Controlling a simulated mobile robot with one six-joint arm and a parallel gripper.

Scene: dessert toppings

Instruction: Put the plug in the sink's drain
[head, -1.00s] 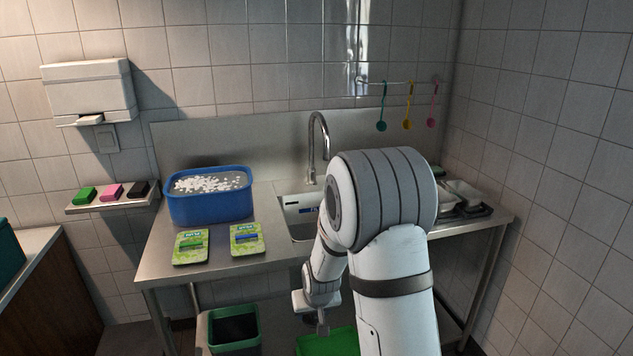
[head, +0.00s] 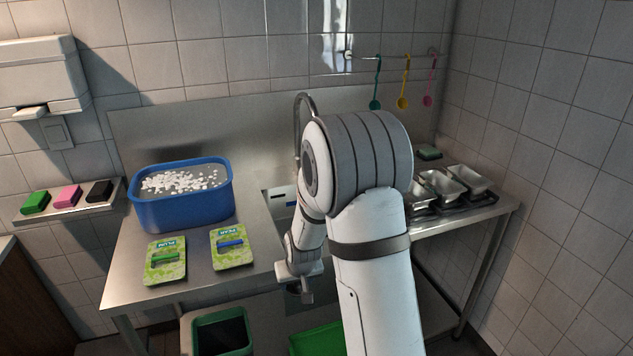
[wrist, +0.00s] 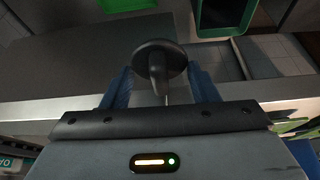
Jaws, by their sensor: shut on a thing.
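The black plug (wrist: 158,62), a round disc with a short stem, is between the blue fingers of my gripper (wrist: 160,88) in the wrist view. In the head view my gripper (head: 307,292) is low, at the counter's front edge, and the plug cannot be made out there. The sink (head: 277,205) is set in the steel counter beyond my gripper. My arm covers most of the sink, and the drain is hidden. The faucet (head: 298,112) stands behind the sink.
A blue tub (head: 182,208) with white pieces and two green packets (head: 165,262) (head: 232,247) stand left of the sink. Metal trays (head: 465,178) and a green sponge (head: 429,152) are on the right. A dark green bin (head: 222,318) and a bright green one (head: 316,340) are below.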

